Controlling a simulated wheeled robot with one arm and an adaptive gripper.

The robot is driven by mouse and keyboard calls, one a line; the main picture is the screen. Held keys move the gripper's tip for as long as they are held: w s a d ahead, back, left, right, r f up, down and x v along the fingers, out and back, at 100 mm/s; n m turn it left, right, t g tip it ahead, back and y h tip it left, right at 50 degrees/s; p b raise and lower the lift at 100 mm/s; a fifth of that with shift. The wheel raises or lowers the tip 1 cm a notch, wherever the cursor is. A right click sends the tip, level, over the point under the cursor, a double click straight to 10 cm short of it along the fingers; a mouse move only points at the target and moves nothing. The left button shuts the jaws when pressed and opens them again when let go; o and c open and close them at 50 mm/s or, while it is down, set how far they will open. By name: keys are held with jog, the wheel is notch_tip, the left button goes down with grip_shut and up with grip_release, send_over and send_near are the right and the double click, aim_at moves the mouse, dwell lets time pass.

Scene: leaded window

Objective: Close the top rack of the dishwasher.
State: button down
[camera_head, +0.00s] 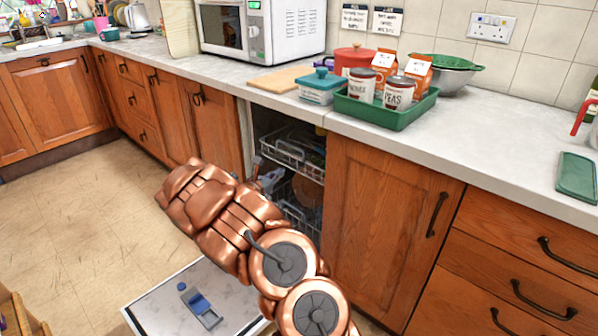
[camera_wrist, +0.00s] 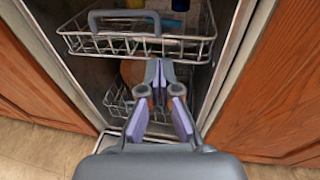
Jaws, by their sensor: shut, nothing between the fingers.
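The dishwasher's top rack (camera_head: 293,158) is a wire basket that juts a little out of the opening. In the wrist view the top rack (camera_wrist: 190,48) spans the opening, with a grey handle (camera_wrist: 124,15) on its front. Items stand inside it. My gripper (camera_wrist: 160,66) is shut and empty. Its fingertips show at the rack's lower front edge; I cannot tell if they touch it. In the head view my copper arm hides most of the gripper. The dishwasher door (camera_head: 160,300) lies folded down.
The lower rack (camera_wrist: 118,104) sits inside the dishwasher below the top rack. Wooden cabinet fronts (camera_head: 385,220) flank the opening. The counter above holds a green tray (camera_head: 375,112) with cans and cartons. Open floor (camera_head: 80,200) lies to the left.

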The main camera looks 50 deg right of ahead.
jog(key=b, duration=0.1)
send_near(303, 156)
jog(key=d, duration=0.4)
jog(key=w+d, duration=0.1)
jog(key=d, duration=0.2)
jog(key=shift+f, duration=0.4)
jog(key=shift+w, duration=0.1)
